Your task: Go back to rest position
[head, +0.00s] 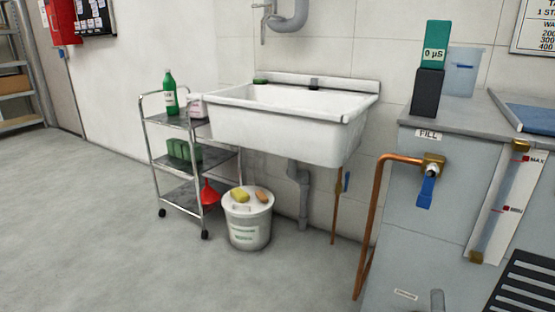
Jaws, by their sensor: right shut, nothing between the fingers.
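My left gripper is not in view.
The grey unit (395,240) stands at the right, with a copper pipe (374,225) and a blue-handled valve (427,188) on its front. A white sink (270,125), a wheeled trolley (150,135) and a lidded bucket (246,228) stand behind. The floor (90,230) at left is clear.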

